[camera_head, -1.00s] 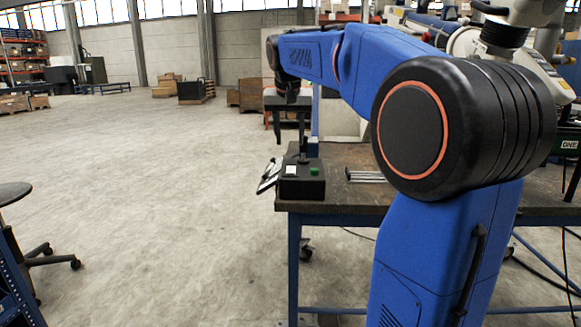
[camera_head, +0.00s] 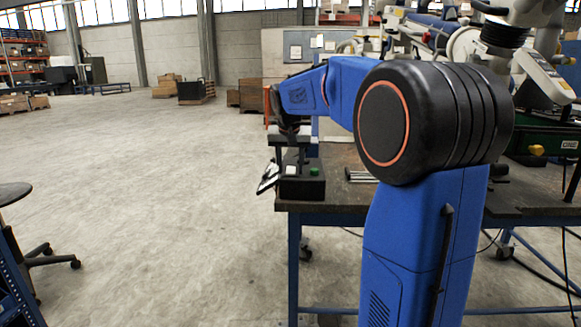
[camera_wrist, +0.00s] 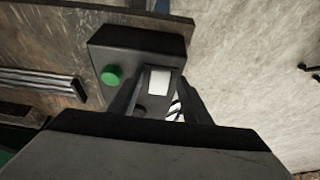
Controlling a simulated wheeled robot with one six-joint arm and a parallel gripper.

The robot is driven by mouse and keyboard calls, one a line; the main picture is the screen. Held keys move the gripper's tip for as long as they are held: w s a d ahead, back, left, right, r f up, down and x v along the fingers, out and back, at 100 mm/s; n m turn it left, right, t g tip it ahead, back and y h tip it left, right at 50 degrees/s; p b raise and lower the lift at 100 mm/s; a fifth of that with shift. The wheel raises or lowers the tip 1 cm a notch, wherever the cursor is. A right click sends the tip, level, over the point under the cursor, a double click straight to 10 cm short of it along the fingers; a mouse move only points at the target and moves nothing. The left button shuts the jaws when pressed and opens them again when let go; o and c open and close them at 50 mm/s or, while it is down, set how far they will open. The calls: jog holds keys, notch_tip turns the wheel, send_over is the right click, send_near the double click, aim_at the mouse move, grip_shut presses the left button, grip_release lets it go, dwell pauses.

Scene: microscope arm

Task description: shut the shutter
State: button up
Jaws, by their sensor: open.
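A black control box (camera_head: 303,189) stands at the left end of the workbench; it also fills the upper middle of the wrist view (camera_wrist: 120,42). It has a round green button (camera_wrist: 112,75) and a white square piece (camera_wrist: 159,81). A small dark round part (camera_wrist: 140,109) shows near the left finger. No part is clearly marked as the shutter. My gripper (camera_wrist: 162,76) is open, its fingers on either side of the white piece in the wrist view. I cannot tell if they touch anything. In the head view my gripper (camera_head: 290,140) is just above the box, pointing down.
The workbench (camera_head: 340,207) has metal bars (camera_head: 359,175) lying right of the box. Equipment with a yellow knob (camera_head: 536,150) stands at the right. The floor left of the bench is open.

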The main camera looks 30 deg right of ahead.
jog(key=shift+c, duration=0.4)
jog(key=c, duration=1)
jog(key=shift+o, duration=0.2)
jog(key=shift+w, duration=0.1)
jog(key=shift+w+d+r+g+y, duration=0.1)
jog(key=shift+w+d+g+y, duration=0.1)
jog(key=shift+g+y, duration=0.45)
jog(key=shift+w+d+r+g+y, duration=0.15)
jog(key=shift+g+y, duration=0.2)
jog(key=shift+g, duration=0.3)
jog(key=shift+w+d+g+y, duration=0.15)
jog(key=shift+g+y, duration=0.15)
jog(key=shift+g, duration=0.3)
jog(key=shift+a, duration=0.1)
